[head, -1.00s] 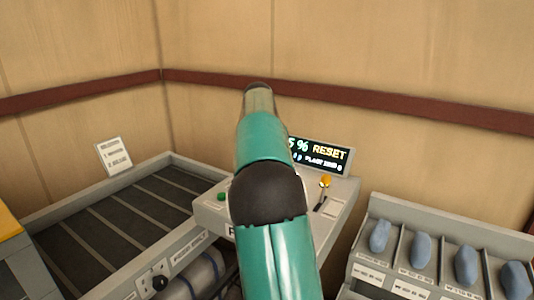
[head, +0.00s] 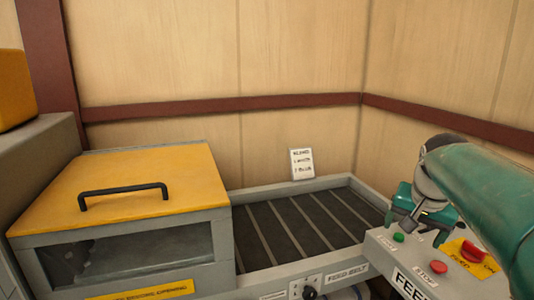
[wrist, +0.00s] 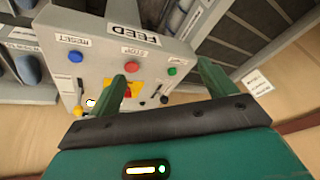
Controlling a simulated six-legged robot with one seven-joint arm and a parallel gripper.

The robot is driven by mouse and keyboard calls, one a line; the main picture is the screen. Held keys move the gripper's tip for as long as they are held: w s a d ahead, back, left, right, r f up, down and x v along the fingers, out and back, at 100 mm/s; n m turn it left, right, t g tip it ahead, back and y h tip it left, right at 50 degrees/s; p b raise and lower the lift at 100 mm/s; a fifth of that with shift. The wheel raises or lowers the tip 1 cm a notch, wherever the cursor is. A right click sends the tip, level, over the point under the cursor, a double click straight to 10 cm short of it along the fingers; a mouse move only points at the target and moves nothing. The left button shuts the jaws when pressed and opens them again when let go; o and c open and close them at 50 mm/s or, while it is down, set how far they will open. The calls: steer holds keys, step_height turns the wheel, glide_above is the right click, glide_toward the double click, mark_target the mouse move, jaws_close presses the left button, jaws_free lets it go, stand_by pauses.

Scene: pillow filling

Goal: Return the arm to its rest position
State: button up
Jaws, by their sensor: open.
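My teal arm enters from the right edge in the head view and bends down to my gripper (head: 420,232), which is over the grey feed panel (head: 385,258). In the wrist view my gripper (wrist: 163,82) has its two green fingers apart, with nothing held between them. The feed panel (wrist: 100,35) lies beyond the fingers, with a blue button (wrist: 75,57), a red button (wrist: 130,67) and a green button (wrist: 172,71). I cannot tell whether the fingers touch the panel.
A yellow-lidded box (head: 130,185) with a black handle stands at the left. A dark slatted feed belt (head: 290,230) runs between it and the panel. A white card (head: 302,163) stands at the back rim. Wooden walls close off the rear.

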steer(key=s+a+f+n, duration=0.3)
steer(key=s+a+f, duration=0.2)
steer(key=s+a, duration=0.3)
steer(key=s+a+f+n+t+y, duration=0.1)
steer(key=s+a+f+n, duration=0.3)
steer(key=s+a, duration=0.5)
steer(key=shift+a+f+n+y, duration=0.15)
steer(key=shift+f+n+y, duration=0.15)
steer(key=shift+f, duration=0.2)
steer(key=c, duration=1)
steer(key=shift+c, duration=0.2)
